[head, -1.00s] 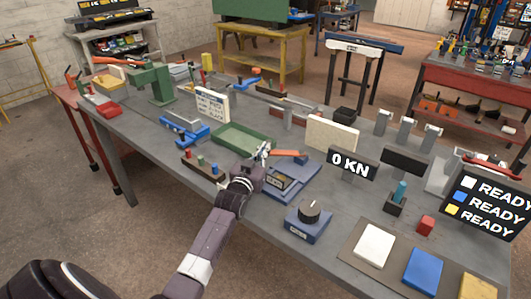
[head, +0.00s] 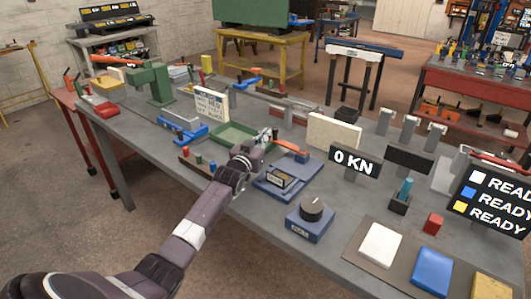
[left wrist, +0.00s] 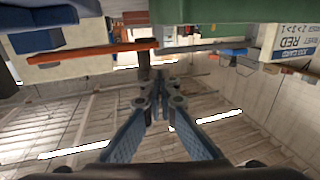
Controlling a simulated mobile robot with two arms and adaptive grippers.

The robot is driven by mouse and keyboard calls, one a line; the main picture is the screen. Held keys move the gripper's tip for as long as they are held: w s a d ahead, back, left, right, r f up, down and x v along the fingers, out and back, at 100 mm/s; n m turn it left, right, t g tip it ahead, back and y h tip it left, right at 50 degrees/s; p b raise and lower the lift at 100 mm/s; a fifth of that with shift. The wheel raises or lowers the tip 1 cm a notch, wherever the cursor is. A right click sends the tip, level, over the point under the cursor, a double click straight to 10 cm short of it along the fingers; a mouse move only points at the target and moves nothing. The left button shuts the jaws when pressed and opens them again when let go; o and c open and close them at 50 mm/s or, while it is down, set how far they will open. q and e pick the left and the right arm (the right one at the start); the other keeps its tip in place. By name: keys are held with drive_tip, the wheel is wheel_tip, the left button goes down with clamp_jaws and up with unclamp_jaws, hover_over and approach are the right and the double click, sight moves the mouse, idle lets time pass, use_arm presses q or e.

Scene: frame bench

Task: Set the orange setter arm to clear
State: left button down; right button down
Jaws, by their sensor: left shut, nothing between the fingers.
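The orange setter arm (head: 292,146) slopes down to the right above the blue base (head: 312,166) near the middle of the bench. My left gripper (head: 267,136) is at the left end of the orange arm, shut with nothing held. In the left wrist view, the orange arm (left wrist: 95,52) is a long bar to the left of the shut fingertips (left wrist: 158,78). I cannot tell whether the fingers touch it. No "clear" mark can be read. My right gripper is not in view.
A dial box (head: 311,209) stands in front of the base. A "0 KN" display (head: 356,162) and a cream panel (head: 333,133) stand to the right. A green tray (head: 228,135) and small pegs (head: 199,160) are to the left.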

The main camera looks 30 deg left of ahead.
use_arm(q)
drive_tip(key=shift+w, duration=0.3)
idle(0.4)
